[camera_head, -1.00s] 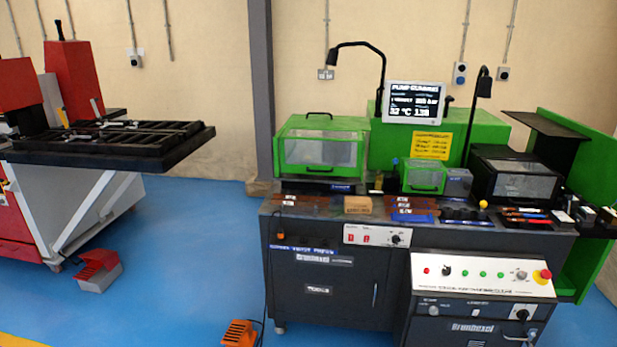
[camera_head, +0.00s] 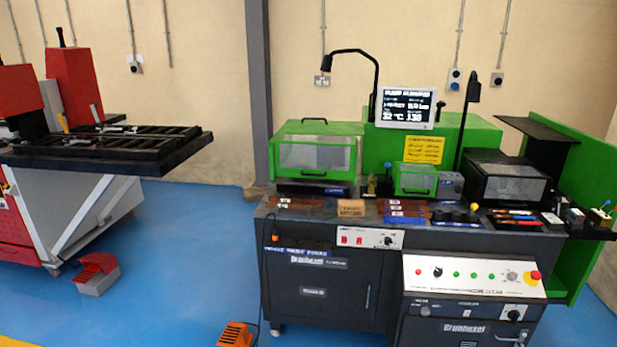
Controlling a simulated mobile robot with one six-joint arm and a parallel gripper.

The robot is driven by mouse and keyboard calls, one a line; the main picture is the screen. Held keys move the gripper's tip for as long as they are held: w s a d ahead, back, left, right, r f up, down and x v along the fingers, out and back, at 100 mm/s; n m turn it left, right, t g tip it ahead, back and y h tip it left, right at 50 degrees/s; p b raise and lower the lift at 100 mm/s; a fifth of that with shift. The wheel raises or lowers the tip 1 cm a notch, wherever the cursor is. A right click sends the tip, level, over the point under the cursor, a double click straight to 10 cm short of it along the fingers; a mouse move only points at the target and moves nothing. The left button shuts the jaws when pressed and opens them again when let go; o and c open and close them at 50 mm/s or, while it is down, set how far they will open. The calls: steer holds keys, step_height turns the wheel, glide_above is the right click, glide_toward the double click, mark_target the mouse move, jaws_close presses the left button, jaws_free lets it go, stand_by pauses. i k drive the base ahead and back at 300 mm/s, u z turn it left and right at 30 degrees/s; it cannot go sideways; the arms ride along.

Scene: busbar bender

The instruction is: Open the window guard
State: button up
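The busbar bender (camera_head: 322,289) stands at the right with its dark cabinet and green housings. The large green-framed window guard (camera_head: 316,154) sits at the left of its top, with a clear pane and a dark handle on its top. It looks shut. A smaller green guard with a clear pane (camera_head: 414,179) sits to its right and also looks shut. A black-framed cover with a clear window (camera_head: 513,182) stands farther right. I cannot tell which of these the task means. My gripper is not in view.
A red machine with a black slotted table (camera_head: 105,149) stands at the left.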

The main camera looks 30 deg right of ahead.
mark_target(316, 157)
steer(key=z, duration=0.1)
steer(key=i, duration=0.95)
steer(key=u, duration=0.1)
